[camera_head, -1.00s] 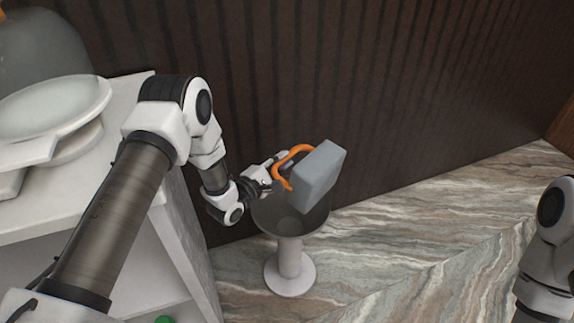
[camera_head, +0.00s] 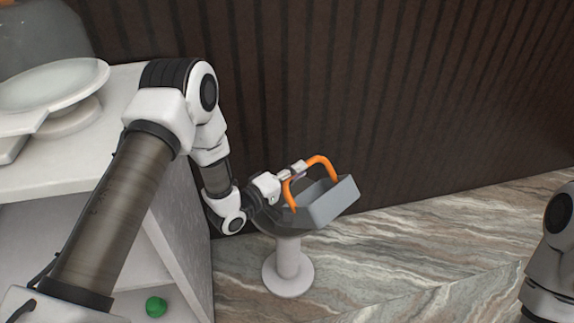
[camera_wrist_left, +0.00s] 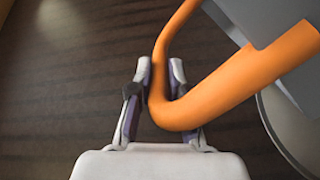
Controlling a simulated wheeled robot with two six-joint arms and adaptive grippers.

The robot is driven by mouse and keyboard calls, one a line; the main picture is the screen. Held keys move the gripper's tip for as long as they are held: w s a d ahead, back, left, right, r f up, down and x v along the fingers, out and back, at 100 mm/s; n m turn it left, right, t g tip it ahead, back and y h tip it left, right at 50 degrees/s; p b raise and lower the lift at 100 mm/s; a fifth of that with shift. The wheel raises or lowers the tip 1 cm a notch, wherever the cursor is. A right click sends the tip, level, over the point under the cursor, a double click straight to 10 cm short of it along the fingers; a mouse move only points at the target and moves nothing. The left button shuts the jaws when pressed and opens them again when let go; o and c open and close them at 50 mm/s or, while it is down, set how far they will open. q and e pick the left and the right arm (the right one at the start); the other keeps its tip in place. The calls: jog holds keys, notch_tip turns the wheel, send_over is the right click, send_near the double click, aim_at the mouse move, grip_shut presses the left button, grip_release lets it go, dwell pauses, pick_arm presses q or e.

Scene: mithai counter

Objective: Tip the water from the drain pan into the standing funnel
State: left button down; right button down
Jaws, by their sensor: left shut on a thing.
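The drain pan (camera_head: 334,203) is a grey box with an orange handle (camera_head: 322,163). It is held above the standing funnel, its open top now partly in view and its body slightly tilted. My left gripper (camera_head: 295,171) is shut on the orange handle; in the left wrist view the handle (camera_wrist_left: 215,95) passes between the fingers (camera_wrist_left: 157,75). The standing funnel (camera_head: 289,270) is a grey bowl on a white stem and round base on the floor; the pan hides part of its bowl. I cannot make out any water. My right gripper is out of view.
A white counter (camera_head: 100,165) with a scale and plate (camera_head: 55,84) stands at left, close to my left arm. A green object (camera_head: 156,306) sits on its lower shelf. A dark ribbed wall (camera_head: 420,90) runs behind the funnel.

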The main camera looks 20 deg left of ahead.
aim_at(316, 206)
pick_arm(q)
jog(key=s+d+m, duration=0.3)
jog(key=d+m, duration=0.3)
jog(key=m, duration=0.3)
jog(key=shift+r+p, duration=1.85)
jog(key=shift+r, duration=0.5)
